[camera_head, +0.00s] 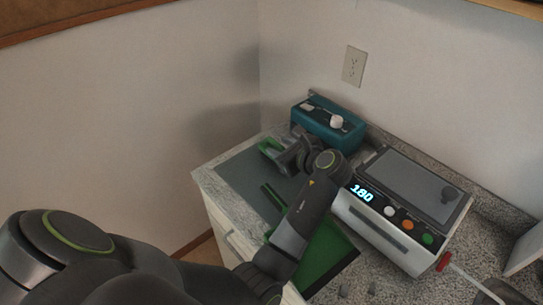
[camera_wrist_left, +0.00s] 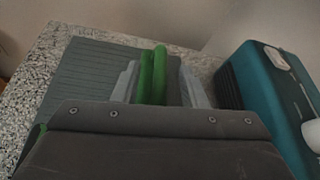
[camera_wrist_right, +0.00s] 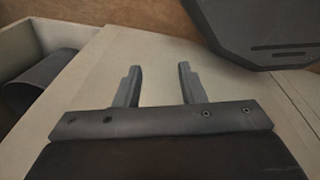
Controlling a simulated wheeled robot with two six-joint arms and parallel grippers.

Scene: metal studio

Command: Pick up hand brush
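A green handle, which looks like the hand brush (camera_wrist_left: 152,78), stands between the fingers of my left gripper (camera_wrist_left: 160,82) in the left wrist view. The left finger is close to it, and a gap shows on the right. In the head view my left gripper (camera_head: 282,155) is at the back left of the counter, with a bit of green brush (camera_head: 269,145) at its tips. The brush's lower part is hidden by the gripper. My right gripper (camera_wrist_right: 160,86) is open and empty in the right wrist view; it is out of the head view.
A teal device (camera_head: 330,124) with a white knob stands just behind the left gripper. A silver appliance (camera_head: 385,230) with a "180" display stands right of the arm. A green dustpan-like piece (camera_head: 325,255) lies in front. Pale cabinet panels (camera_wrist_right: 225,90) lie below the right gripper.

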